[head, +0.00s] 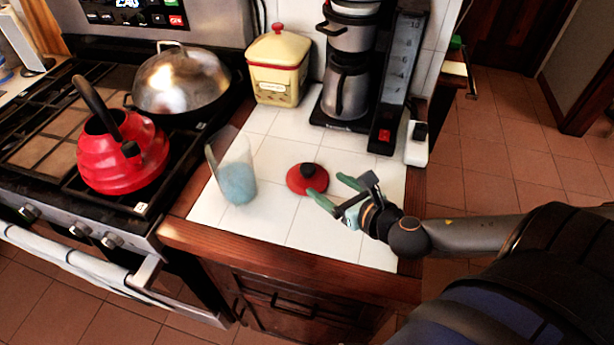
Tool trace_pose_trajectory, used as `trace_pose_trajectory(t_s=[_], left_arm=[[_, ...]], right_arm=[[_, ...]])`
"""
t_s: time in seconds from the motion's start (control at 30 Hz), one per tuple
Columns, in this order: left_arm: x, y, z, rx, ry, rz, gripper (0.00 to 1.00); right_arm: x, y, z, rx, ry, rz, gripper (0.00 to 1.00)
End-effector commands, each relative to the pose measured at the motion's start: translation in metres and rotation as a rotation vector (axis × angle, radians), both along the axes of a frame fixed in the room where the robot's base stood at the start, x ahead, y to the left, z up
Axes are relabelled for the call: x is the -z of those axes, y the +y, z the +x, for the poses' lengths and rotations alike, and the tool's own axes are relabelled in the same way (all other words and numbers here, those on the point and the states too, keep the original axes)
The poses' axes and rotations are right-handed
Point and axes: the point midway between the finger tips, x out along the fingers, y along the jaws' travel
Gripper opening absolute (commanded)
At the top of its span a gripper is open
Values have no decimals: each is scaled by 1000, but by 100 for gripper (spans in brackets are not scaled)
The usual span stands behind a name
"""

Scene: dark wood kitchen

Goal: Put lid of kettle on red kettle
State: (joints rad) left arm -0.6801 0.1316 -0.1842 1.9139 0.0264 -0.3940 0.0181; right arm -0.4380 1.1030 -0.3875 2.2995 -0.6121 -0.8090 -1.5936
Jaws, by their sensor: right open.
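The red kettle (130,158) stands on the stove at the left, with a black handle arching over it. The red kettle lid (300,183) with a black knob lies on the white tiled counter. My right gripper (330,190) comes in from the right and is open, with its green fingertips just right of the lid. The fingers look close to the lid's right side; I cannot tell whether they touch it. Nothing shows between the fingers. My left gripper is not in view.
A clear container with blue contents (237,182) stands left of the lid. A cream canister (278,66) and a coffee maker (346,85) stand behind. A domed wok (181,80) sits on the stove. The counter's front edge (285,258) is wood.

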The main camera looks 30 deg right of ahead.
Motion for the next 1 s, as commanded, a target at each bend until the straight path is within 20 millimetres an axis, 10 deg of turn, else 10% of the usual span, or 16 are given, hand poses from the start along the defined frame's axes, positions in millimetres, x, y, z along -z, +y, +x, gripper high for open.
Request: trace_pose_trajectory(t_s=[1.0], left_arm=[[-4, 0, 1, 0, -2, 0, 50]], right_arm=[[29, 1, 91, -2, 0, 0, 80]])
